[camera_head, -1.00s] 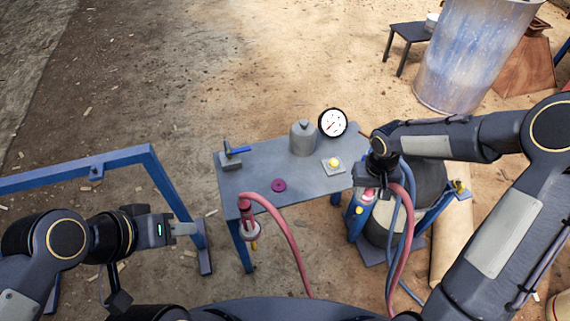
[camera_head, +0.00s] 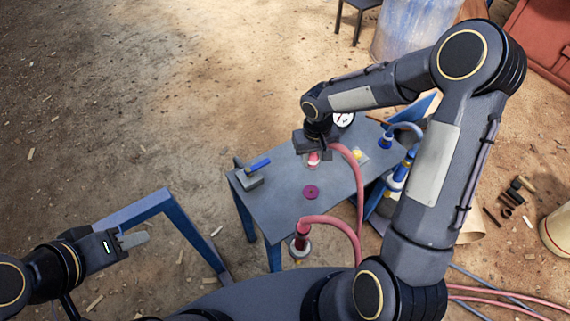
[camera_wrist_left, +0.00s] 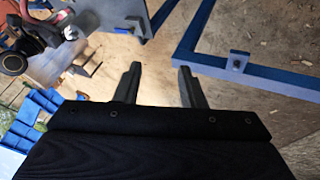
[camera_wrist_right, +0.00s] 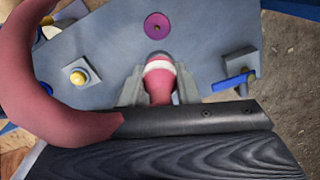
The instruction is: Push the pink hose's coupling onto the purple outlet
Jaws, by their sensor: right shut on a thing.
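My right gripper (camera_head: 314,146) is shut on the pink hose's coupling (camera_head: 313,160), above the far part of the grey table (camera_head: 282,200). In the right wrist view the coupling (camera_wrist_right: 160,84), pink with a white band, sits between the fingers. The pink hose (camera_head: 358,190) bends down to the right from it. A flat purple disc (camera_head: 311,192) with a dark centre is on the table, apart from the coupling; I cannot tell whether it is the purple outlet. My left gripper (camera_head: 135,240) is open and empty at the left; its fingers show apart in the left wrist view (camera_wrist_left: 158,82).
Another pink-red hose (camera_head: 335,221) ends at a coupling (camera_head: 301,238) by the table's near edge. A blue-handled tool (camera_head: 258,166), a yellow knob (camera_head: 358,155) and a gauge (camera_head: 344,119) are around the tabletop. A blue frame (camera_head: 165,205) stands at left.

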